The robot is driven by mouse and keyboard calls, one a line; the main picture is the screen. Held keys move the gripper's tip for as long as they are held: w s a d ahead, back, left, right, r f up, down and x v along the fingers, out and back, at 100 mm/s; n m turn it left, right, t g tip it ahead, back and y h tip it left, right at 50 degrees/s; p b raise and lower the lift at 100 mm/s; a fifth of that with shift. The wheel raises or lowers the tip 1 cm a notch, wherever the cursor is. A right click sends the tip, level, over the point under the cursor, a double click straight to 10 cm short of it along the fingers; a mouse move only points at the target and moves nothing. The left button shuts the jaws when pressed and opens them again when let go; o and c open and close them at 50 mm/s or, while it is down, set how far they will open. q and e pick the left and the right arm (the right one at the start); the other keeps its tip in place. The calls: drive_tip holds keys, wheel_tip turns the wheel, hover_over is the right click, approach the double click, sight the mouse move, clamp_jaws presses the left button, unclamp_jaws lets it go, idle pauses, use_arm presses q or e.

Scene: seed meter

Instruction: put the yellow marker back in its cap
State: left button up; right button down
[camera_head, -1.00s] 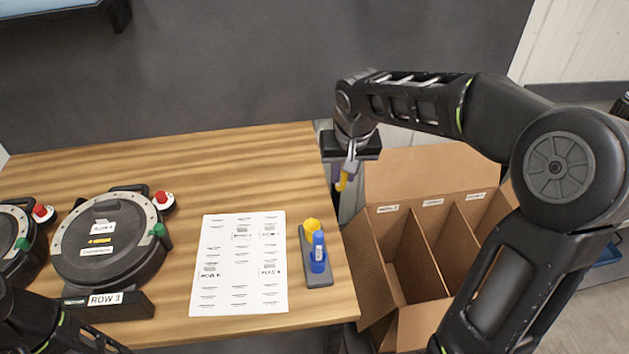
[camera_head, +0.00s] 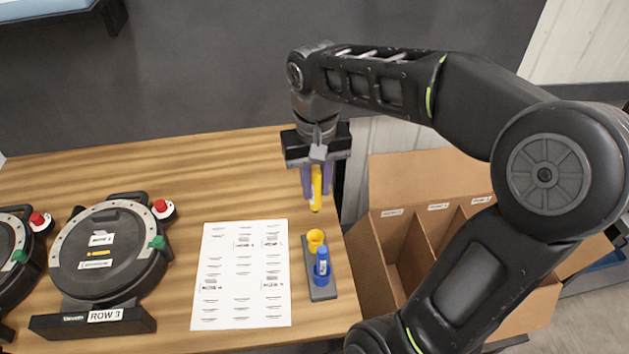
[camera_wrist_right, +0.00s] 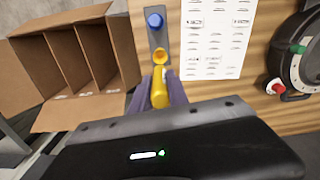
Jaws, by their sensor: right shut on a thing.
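My right gripper (camera_head: 316,188) is shut on the yellow marker (camera_head: 316,190). The marker hangs tip down, roughly upright, above the table's right part. Below it, a grey holder (camera_head: 321,292) carries an open yellow cap (camera_head: 316,238) and, nearer the front, a blue marker (camera_head: 322,262) standing in its blue cap. In the head view the marker's tip is a little above the yellow cap, apart from it. The right wrist view also shows the yellow marker (camera_wrist_right: 176,92) between the fingers, with the yellow cap (camera_wrist_right: 159,56) beyond it. My left gripper is not in view.
A printed sheet (camera_head: 240,275) lies left of the holder. A black seed meter (camera_head: 110,250) with red and green knobs stands farther left, partly beside another. A divided cardboard box (camera_head: 410,170) stands right of the table. The back of the table is clear.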

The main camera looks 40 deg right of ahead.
sight(316, 213)
drive_tip(key=shift+f, duration=0.1)
drive_tip(key=shift+f+b, duration=2.7)
drive_tip(key=shift+f, duration=1.15)
drive_tip(key=shift+f+b, duration=0.4)
drive_tip(key=shift+f, duration=0.05)
drive_tip(key=shift+f+b, duration=0.3)
drive_tip(key=shift+f, duration=0.1)
drive_tip(key=shift+f, duration=0.2)
drive_tip(key=shift+f+b, duration=0.3)
drive_tip(key=shift+b, duration=0.1)
drive_tip(key=shift+f, duration=0.25)
drive_tip(key=shift+f+b, duration=0.25)
drive_tip(key=shift+b, duration=0.15)
